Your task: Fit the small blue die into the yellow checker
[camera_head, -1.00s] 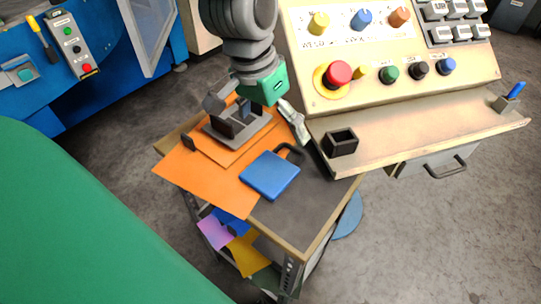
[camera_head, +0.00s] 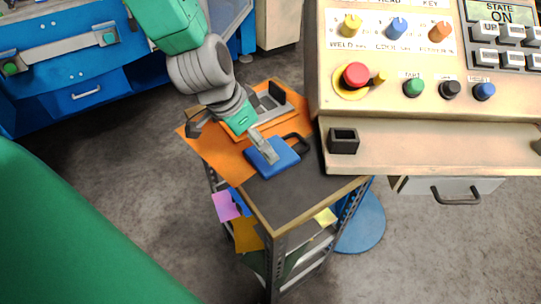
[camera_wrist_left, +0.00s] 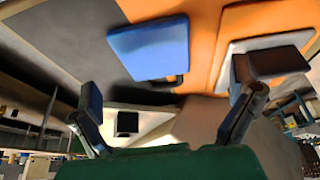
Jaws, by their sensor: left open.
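A flat blue square piece with a black loop handle (camera_head: 281,164) lies at the edge of the orange sheet on the cart; it also shows in the left wrist view (camera_wrist_left: 150,48). I take it for the blue die. A grey fixture with dark upright parts (camera_head: 268,103) stands behind it on the orange sheet. I see no clearly yellow checker. My left gripper (camera_head: 231,138) hangs above the orange sheet, one finger over the blue piece in the head view. In the left wrist view its fingers (camera_wrist_left: 180,88) are spread apart and empty. My right gripper is in no view.
The cart top (camera_head: 315,179) is bare and dark on the right side. A control console with knobs (camera_head: 430,50) stands behind right, with a black open box (camera_head: 343,142) on its shelf. A blue workbench (camera_head: 85,85) stands at the back left.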

